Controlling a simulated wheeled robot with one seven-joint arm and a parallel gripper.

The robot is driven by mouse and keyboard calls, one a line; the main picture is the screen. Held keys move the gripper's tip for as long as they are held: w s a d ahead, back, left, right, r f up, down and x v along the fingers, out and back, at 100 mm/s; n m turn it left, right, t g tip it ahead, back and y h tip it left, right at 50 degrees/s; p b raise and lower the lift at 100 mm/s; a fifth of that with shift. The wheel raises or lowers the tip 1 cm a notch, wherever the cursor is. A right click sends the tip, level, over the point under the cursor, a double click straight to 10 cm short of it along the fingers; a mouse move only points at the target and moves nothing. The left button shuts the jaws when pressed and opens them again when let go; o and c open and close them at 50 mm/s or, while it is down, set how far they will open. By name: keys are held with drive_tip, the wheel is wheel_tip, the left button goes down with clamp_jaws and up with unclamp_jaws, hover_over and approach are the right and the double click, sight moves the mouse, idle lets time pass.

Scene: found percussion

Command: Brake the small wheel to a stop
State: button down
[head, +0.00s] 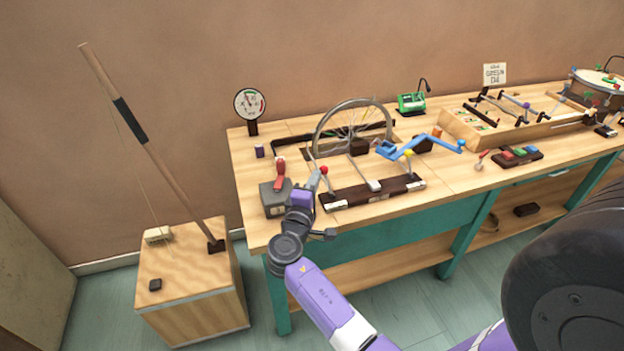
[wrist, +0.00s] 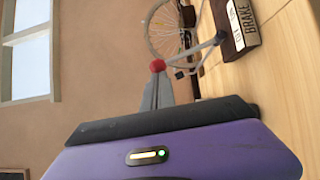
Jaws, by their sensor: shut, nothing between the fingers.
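The small spoked wheel (head: 331,113) stands upright in a slot in the workbench; it also shows at the top of the wrist view (wrist: 150,38). In front of it is a dark base (head: 350,195) with white tags; the wrist view shows the word BRAKE on its side (wrist: 244,22). A lever with a red ball knob (head: 324,170) rises at the base's left end. My gripper (head: 314,180) is shut and empty, its tips at the red knob. In the wrist view the knob (wrist: 157,66) sits right at the fingertips; I cannot tell whether they touch.
A blue crank (head: 402,149) stands right of the wheel. A grey box with a red handle (head: 280,176) is close left of my gripper. A round gauge (head: 250,104) stands behind. A wooden block with a tall pole (head: 190,270) stands left of the bench (head: 460,185).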

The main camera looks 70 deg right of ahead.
drive_tip(key=s+d+r+m+y+p, duration=0.2)
drive_tip(key=s+d+m+y+p, duration=0.1)
drive_tip(key=s+d+m+p, duration=0.1)
drive_tip(key=shift+s+d+p, duration=0.3)
drive_tip(key=shift+s+p, duration=0.4)
drive_tip(key=shift+p, duration=0.2)
drive_tip(key=shift+s+d+m, duration=0.15)
drive_tip(key=shift+s+m, duration=0.1)
drive_tip(key=shift+m, duration=0.05)
